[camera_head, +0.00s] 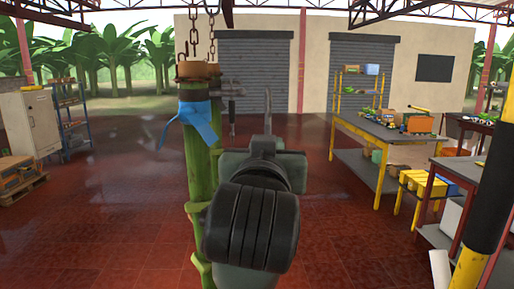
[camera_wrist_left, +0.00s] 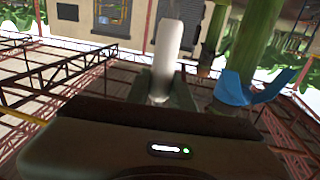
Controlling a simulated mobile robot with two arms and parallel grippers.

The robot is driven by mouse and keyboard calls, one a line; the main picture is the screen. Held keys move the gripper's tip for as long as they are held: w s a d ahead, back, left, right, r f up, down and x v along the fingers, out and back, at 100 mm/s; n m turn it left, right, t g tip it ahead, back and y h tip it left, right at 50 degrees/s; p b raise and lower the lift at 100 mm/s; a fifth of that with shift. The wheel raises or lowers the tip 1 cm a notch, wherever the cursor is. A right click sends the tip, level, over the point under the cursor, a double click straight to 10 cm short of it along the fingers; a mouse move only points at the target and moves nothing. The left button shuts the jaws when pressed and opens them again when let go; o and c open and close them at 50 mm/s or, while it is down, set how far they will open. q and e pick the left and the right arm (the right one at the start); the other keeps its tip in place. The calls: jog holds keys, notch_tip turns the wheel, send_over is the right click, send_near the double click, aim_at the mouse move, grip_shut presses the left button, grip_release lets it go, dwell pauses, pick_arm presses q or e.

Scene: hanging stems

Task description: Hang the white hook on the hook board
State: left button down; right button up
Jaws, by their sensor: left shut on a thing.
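In the left wrist view, my left gripper (camera_wrist_left: 162,88) is shut on a white upright piece, the white hook (camera_wrist_left: 169,45); its lower end is between the fingers. A grey metal fitting (camera_head: 229,90) is just left of and beyond my wrist, beside the hanging green stem (camera_head: 199,160). I cannot tell whether this fitting is the hook board. My right gripper is not in view.
The stem hangs from chains (camera_head: 212,40) under a brown collar (camera_head: 198,70), with a blue band (camera_head: 197,119) around it. A workbench (camera_head: 385,135) and yellow crates (camera_head: 425,184) stand on the right. A white cabinet (camera_head: 31,122) stands on the left. The red floor between is clear.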

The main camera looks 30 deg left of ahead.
pick_arm(q)
jog(key=shift+w+d, duration=0.5)
jog(key=shift+d, duration=0.3)
jog(key=shift+w+d, duration=0.45)
jog(key=shift+d, duration=0.3)
jog(key=w+f+m+t+h, duration=0.1)
jog(key=w+f+h, duration=0.1)
jog(key=f, duration=0.9)
jog(key=w+f+m+h, duration=0.2)
jog(key=f, duration=0.8)
jog(key=s+f+m+h+b, duration=0.1)
jog(key=s+f+h, duration=0.1)
jog(key=s+f, duration=0.8)
notch_tip(320, 180, down, 5)
jog(key=shift+s+r+h, duration=0.15)
jog(key=shift+s+h, duration=0.2)
jog(key=shift+h, duration=0.05)
jog(key=shift+a, duration=0.1)
